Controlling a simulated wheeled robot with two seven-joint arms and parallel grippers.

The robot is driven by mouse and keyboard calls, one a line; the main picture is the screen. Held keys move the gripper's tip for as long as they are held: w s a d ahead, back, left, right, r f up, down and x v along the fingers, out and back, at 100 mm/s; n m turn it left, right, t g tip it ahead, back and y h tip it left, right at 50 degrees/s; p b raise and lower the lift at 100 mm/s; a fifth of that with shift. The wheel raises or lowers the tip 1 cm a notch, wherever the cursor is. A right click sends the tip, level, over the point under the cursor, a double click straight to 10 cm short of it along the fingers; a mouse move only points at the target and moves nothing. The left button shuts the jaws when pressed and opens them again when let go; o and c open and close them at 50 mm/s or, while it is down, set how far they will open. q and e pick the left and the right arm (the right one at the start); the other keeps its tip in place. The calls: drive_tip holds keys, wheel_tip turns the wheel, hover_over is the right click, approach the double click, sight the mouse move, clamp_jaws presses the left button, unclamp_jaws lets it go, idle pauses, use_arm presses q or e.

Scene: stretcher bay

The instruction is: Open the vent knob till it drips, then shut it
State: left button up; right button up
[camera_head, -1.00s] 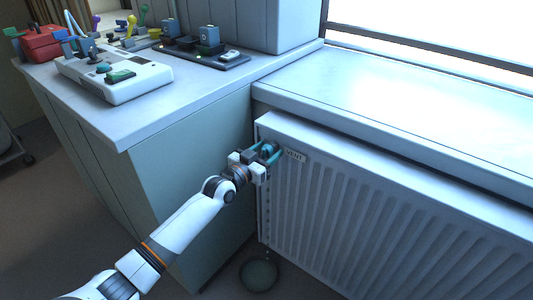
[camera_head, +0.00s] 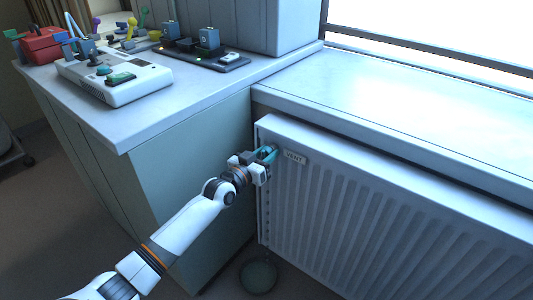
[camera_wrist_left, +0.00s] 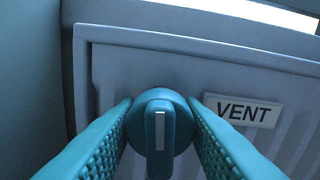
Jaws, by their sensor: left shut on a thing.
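The vent knob (camera_wrist_left: 160,130) is a round blue-teal knob with a raised grip bar and a white line, which stands upright in the left wrist view. It sits at the upper left of the white radiator (camera_head: 370,220), beside the VENT label (camera_wrist_left: 243,110); the label also shows in the head view (camera_head: 294,157). My left gripper (camera_head: 268,153) is shut on the knob, one teal finger on each side. A dark round bowl (camera_head: 258,276) stands on the floor below the knob. Small dots run down the radiator's left edge above it; I cannot tell whether they are drops.
A cabinet (camera_head: 200,175) stands left of the radiator, close to my left arm. On its top are a white device (camera_head: 115,78), a dark tray (camera_head: 205,57) and a red box (camera_head: 42,43). A window sill (camera_head: 400,95) runs above the radiator.

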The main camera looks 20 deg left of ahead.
use_arm(q)
drive_tip(key=n, duration=0.3)
drive_tip(key=shift+n, duration=1.2)
drive_tip(key=n, duration=0.3)
drive_tip(key=shift+n+p, duration=0.3)
drive_tip(key=n, duration=0.4)
drive_tip(key=shift+n, duration=1.5)
use_arm(e)
drive_tip(key=f, duration=0.4)
drive_tip(key=shift+s, duration=0.3)
use_arm(q)
drive_tip(key=shift+n, duration=0.3)
use_arm(e)
drive_tip(key=shift+w+f, duration=0.1)
drive_tip(key=shift+w, duration=0.05)
